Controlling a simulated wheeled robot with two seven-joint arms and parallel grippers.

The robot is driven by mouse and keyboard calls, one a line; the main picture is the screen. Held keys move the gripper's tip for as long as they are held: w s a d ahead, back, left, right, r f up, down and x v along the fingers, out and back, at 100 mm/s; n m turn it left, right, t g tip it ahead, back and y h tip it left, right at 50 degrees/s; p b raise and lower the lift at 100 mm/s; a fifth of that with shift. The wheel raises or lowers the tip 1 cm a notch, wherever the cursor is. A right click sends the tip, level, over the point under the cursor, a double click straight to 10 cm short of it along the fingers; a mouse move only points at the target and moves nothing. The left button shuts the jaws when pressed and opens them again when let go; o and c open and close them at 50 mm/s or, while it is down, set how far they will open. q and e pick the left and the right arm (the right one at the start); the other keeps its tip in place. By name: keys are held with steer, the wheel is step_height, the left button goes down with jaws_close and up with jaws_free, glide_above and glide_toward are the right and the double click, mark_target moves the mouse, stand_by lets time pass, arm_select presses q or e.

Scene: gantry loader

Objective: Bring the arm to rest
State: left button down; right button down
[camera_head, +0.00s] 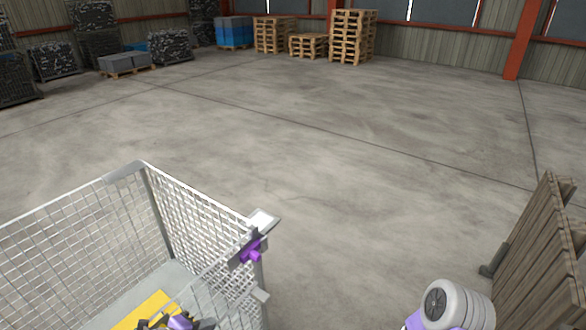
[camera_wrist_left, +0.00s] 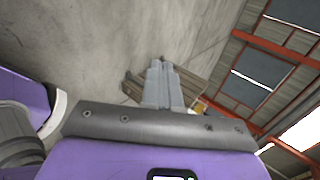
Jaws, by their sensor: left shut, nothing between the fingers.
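My left gripper (camera_wrist_left: 160,62) shows in the left wrist view, its two grey fingers shut together with nothing between them. Its dark palm bar and purple body fill the lower part of that view. The fingers touch nothing there; floor and wooden boards show behind them. In the head view, purple and dark parts (camera_head: 178,322) show at the bottom edge, by the wire mesh cage (camera_head: 205,215); I cannot tell whether they are my left gripper. A light grey, rounded link of my right arm (camera_head: 460,305) shows at bottom right. My right gripper is not in view.
The cage fills the lower left, with a yellow surface (camera_head: 148,308) inside and a purple fitting (camera_head: 250,252) at its corner. Upright wooden boards (camera_head: 545,250) stand at right. Pallets (camera_head: 352,38) stand far back. The concrete floor between is clear.

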arm_select(q)
steer(key=s+d+f+n+g+y, duration=0.1)
steer(key=d+f+n+g, duration=0.3)
steer(key=f+n, duration=0.95)
steer(key=s+d+f+n+g, duration=0.4)
steer(key=s+d+f+n, duration=0.3)
steer(key=s+f+n, duration=0.4)
steer(key=s+n, duration=0.1)
steer(key=n, duration=0.2)
steer(key=shift+s+d+y, duration=0.2)
steer(key=shift+d+y, duration=0.2)
steer(key=shift+f, duration=0.1)
